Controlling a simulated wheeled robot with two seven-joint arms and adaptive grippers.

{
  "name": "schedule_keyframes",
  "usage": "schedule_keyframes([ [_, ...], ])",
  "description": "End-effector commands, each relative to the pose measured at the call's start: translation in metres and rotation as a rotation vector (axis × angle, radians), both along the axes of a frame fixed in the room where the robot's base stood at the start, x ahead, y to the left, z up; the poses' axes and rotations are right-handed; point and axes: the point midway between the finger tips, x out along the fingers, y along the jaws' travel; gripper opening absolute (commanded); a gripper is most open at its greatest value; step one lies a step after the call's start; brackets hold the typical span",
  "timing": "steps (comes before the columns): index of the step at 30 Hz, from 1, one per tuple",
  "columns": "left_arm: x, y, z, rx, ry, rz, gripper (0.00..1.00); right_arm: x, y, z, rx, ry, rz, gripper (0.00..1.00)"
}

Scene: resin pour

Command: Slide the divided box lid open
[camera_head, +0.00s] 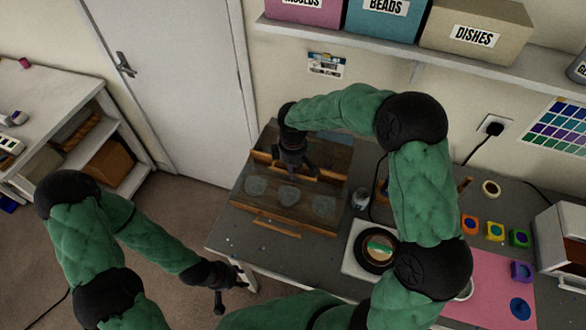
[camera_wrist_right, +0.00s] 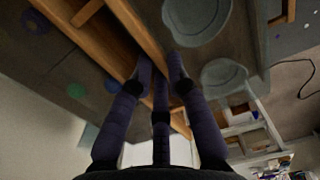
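The divided box (camera_head: 280,226) is a wooden box on the grey workbench, with a flat top carrying three round grey discs and light wooden strips along its edges. My right gripper (camera_head: 296,172) points down at the strip along the box's far side. In the right wrist view, the fingertips (camera_wrist_right: 160,72) are close together at a wooden strip (camera_wrist_right: 145,30). I cannot tell whether they grip it. Coloured round spots (camera_wrist_right: 76,91) show on the darker surface beside the strip. My left gripper (camera_head: 232,290) is open and empty, low in front of the bench, away from the box.
A small jar (camera_head: 361,198) stands right of the box. A white tray (camera_head: 352,258) with a dark round item lies nearer the front right. Small coloured pots (camera_head: 495,231) and a pink mat (camera_head: 488,290) are further right. A shelf with boxes (camera_head: 474,36) hangs above.

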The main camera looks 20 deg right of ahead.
Motion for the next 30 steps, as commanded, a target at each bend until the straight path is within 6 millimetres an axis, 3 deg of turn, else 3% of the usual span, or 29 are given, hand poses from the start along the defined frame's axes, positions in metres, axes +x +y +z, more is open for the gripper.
schedule_keyframes([
  [8,0.000,0.000,-0.001,0.000,0.000,0.000,0.40,-0.013,0.009,0.001,0.000,0.000,0.003,0.00],
  [15,0.000,0.000,-0.006,0.000,0.000,0.000,0.40,-0.067,0.047,0.001,0.000,-0.001,0.007,0.00],
  [21,0.000,0.000,-0.009,0.000,0.000,0.000,0.40,-0.099,0.068,0.001,0.000,-0.002,0.003,0.00],
  [30,0.000,0.000,-0.008,0.000,0.000,0.000,0.40,-0.106,0.072,0.001,0.000,-0.001,-0.001,0.00],
])
